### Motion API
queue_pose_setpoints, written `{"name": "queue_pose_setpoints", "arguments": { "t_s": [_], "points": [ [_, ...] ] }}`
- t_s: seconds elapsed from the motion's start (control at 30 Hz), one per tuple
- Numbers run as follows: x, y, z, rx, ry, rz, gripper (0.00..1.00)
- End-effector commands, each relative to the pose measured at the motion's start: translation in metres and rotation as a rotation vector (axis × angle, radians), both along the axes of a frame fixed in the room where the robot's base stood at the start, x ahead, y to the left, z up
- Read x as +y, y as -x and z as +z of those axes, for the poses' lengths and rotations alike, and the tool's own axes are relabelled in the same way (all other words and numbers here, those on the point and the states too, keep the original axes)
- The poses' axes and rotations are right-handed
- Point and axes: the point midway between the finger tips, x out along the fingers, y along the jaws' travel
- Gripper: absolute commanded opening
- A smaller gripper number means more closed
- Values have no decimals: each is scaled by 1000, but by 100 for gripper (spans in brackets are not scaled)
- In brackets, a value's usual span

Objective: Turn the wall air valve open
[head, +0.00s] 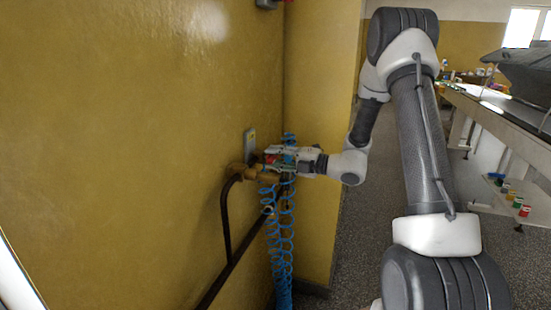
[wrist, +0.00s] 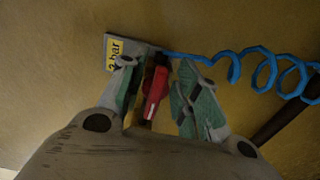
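The wall air valve shows in the head view as a brass body (head: 243,171) on a dark pipe against the yellow wall. Its red handle (wrist: 155,88) shows in the wrist view between my two fingers. My gripper (head: 276,158) is at the valve; in the wrist view its fingertips (wrist: 158,92) stand either side of the handle. The left finger is close to the handle and a gap shows between the handle and the right finger. The far end of the handle and most of the valve body are hidden in the wrist view.
A blue coiled hose (head: 280,235) hangs below the valve and also shows in the wrist view (wrist: 262,68). A plate with a yellow label reading bar (wrist: 116,52) is on the wall. A wall corner (head: 318,150) stands right of the valve. A long bench (head: 500,110) is at right.

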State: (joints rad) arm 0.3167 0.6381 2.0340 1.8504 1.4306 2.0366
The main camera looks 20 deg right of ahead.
Motion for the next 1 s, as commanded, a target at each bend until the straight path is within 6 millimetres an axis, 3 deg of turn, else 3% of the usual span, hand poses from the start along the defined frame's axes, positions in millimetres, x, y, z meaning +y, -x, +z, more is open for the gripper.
{"name": "queue_pose_setpoints", "arguments": {
  "t_s": [0.17,0.6,1.0],
  "points": [
    [-14,9,0,0,0,-3,32],
    [-86,62,0,1,-1,-3,32],
    [-98,71,0,0,0,0,32]
  ]
}}
